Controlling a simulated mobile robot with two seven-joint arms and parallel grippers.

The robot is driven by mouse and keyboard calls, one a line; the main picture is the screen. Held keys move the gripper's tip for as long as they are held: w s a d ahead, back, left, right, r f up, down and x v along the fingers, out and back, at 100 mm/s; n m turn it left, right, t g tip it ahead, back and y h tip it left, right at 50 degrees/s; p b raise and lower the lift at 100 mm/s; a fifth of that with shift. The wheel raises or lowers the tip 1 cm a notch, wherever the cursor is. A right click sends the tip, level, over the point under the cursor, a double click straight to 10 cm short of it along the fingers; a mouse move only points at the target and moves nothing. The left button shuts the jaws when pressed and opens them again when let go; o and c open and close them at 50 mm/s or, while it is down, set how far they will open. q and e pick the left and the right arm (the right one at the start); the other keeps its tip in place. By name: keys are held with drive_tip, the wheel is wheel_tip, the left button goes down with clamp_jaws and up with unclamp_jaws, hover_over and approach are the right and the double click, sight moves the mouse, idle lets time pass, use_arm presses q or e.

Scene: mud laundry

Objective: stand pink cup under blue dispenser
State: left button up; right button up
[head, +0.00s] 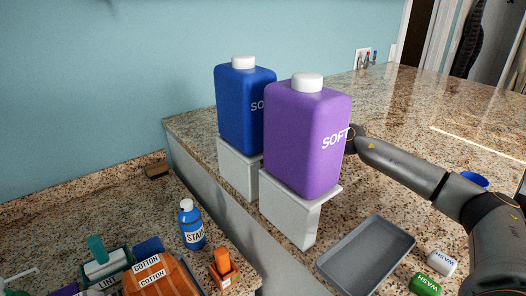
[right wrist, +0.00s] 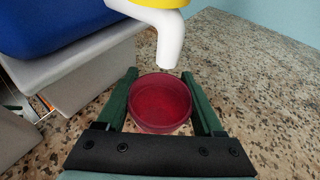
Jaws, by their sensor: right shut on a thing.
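The pink cup (right wrist: 160,102) is upright between the fingers of my right gripper (right wrist: 159,76), which is shut on it. The blue dispenser (head: 238,110) stands on a white stand behind the purple dispenser (head: 300,140); its blue body (right wrist: 50,22) also shows at the upper left in the right wrist view. A white spout (right wrist: 168,42) with a yellow top ends close to the cup's far rim. I cannot tell whether its tip is over the opening. In the head view, the purple dispenser hides my right gripper and the cup. My left gripper is out of view.
A grey tray (head: 368,258) lies in front of the purple dispenser, near white and green WASH items (head: 425,286). A blue cup-like object (head: 474,180) is behind my right arm. The far right counter is clear.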

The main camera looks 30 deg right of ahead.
drive_tip(key=shift+f, duration=0.15)
drive_tip(key=o, duration=1.3)
drive_tip(key=shift+r, duration=0.3)
drive_tip(key=shift+s+d+f, duration=0.15)
drive_tip(key=shift+s+d, duration=0.1)
drive_tip(key=shift+d, duration=0.05)
drive_tip(key=b+v, duration=0.7)
drive_tip(key=v, duration=0.2)
drive_tip(key=shift+s, duration=0.2)
drive_tip(key=shift+s+d+r+b, duration=0.25)
drive_tip(key=shift+s+d+b, duration=0.15)
drive_tip(key=shift+s+b, duration=0.15)
drive_tip(key=shift+s+d+r, duration=0.15)
drive_tip(key=shift+s+r, duration=0.05)
drive_tip(key=shift+r, duration=0.1)
